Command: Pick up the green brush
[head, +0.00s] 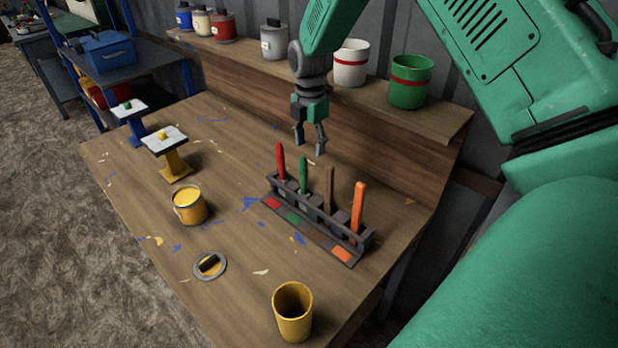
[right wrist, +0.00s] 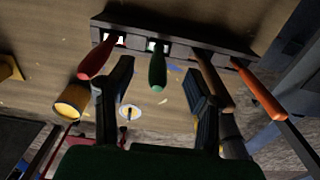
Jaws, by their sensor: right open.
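The green brush (head: 303,174) stands handle up in a dark rack (head: 318,214) on the workbench, between a red brush (head: 281,160) and a brown brush (head: 329,188). An orange brush (head: 357,205) stands at the rack's right end. My right gripper (head: 310,148) is open and empty, above and slightly behind the rack. In the right wrist view the green brush's handle (right wrist: 157,72) shows between the spread fingers of my right gripper (right wrist: 160,88), beyond their tips or level with them; I cannot tell which. My left gripper is not in view.
A yellow paint can (head: 189,206), a lid (head: 210,266) and an empty yellow cup (head: 293,312) stand on the bench (head: 150,225). A back shelf (head: 390,108) holds several cans and pots, including a white pot (head: 350,64) and a green pot (head: 410,82).

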